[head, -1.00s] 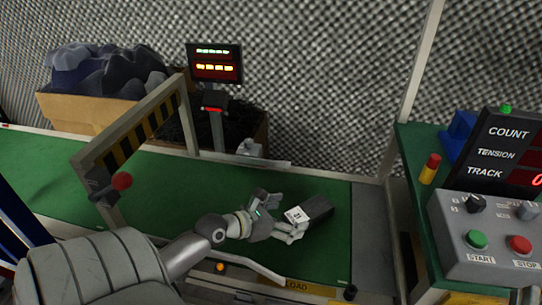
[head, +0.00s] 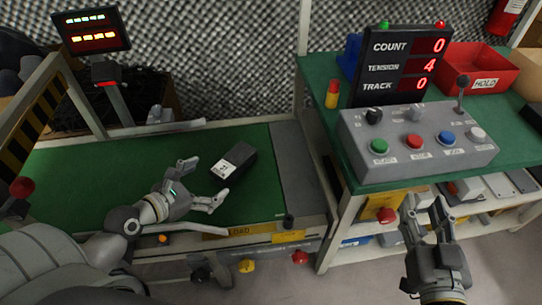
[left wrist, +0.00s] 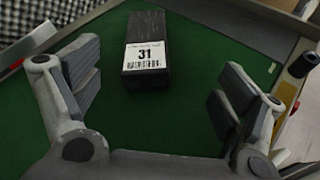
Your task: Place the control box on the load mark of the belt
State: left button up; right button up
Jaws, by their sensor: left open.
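The control box, a black block with a white label reading 31 (head: 239,160), lies flat on the green belt (head: 90,180); it also shows in the left wrist view (left wrist: 146,32). My left gripper (head: 208,181) is open beside the box's labelled end. In the left wrist view its fingers (left wrist: 155,85) are spread wide, with the box just beyond and between them, apart from both. The yellow LOAD sign (head: 238,231) is on the belt's front edge. My right gripper (head: 424,207) is open and empty, in front of the bench at right.
A grey button console (head: 415,150) and a count display (head: 400,67) stand on the green bench, with a red HOLD bin (head: 480,70) behind. A striped frame (head: 28,120) spans the belt at left. Belt left of my left gripper is clear.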

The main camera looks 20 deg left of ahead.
pick_arm(q)
jog(key=d+m, duration=0.4)
jog(key=m, duration=0.1)
jog(key=d+r+m, duration=0.1)
jog(key=d+m, duration=0.1)
jog(key=m, duration=0.1)
jog(key=shift+w+t, duration=0.3)
jog(key=d+r+m+t, duration=0.1)
jog(key=d+r+m, duration=0.5)
jog(key=m, duration=0.6)
jog(key=w+d+r+m+t, duration=0.1)
jog(key=d+r+m, duration=0.4)
jog(key=m, duration=0.7)
jog(key=shift+w+d+r+m+t+h, duration=0.25)
jog(key=shift+d+r+m+t+h, duration=0.25)
jog(key=shift+d, duration=0.75)
